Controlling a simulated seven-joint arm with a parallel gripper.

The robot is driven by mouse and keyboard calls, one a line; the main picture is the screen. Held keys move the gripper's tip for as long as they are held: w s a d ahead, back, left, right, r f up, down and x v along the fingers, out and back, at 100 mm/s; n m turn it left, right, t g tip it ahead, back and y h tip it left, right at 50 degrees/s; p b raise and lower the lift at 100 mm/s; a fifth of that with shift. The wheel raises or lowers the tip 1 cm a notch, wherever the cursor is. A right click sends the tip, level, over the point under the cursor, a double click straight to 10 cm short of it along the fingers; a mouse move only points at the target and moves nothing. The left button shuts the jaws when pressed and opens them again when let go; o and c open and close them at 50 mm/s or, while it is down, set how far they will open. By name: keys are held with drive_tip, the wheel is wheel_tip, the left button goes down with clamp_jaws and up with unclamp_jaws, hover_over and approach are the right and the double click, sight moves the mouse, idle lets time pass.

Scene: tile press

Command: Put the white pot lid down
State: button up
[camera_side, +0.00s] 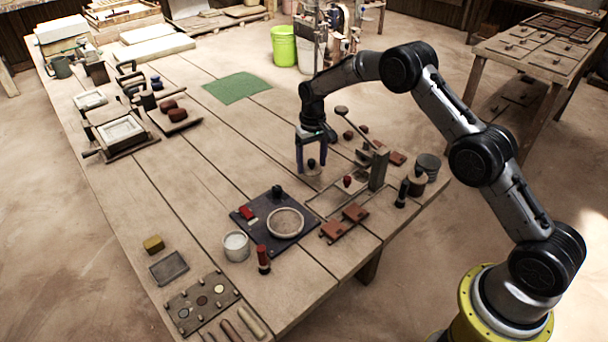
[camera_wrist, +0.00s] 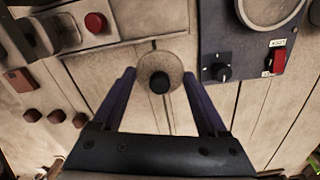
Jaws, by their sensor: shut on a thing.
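The pot lid (camera_wrist: 148,64) is a pale, greyish round disc with a black knob, seen from above in the wrist view. It sits between the two fingers of my gripper (camera_wrist: 159,74), which is shut on it by its rim. In the side view the lid (camera_side: 312,171) shows low between the fingertips of my gripper (camera_side: 311,167), just over or on the bare planks; I cannot tell if it touches the table. A white open pot (camera_side: 236,249) stands nearer the camera, left of the dark hot plate panel (camera_side: 258,243).
The panel carries a round dish (camera_side: 286,222), a knob and a red switch. A lever press (camera_side: 378,168) with reddish tiles (camera_side: 355,212) stands right of my gripper. Planks left of my gripper, towards the green mat (camera_side: 237,88), are clear.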

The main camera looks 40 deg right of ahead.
hover_over(304, 183)
wheel_tip(304, 183, down, 4)
drive_tip(key=shift+s+f, duration=0.15)
drive_tip(key=shift+f, duration=1.55)
drive_tip(key=shift+f, duration=0.1)
drive_tip(key=shift+f, duration=0.1)
drive_tip(key=o, duration=1.2)
drive_tip(key=shift+o, duration=0.2)
wheel_tip(304, 183, up, 12)
drive_tip(key=shift+r, duration=0.25)
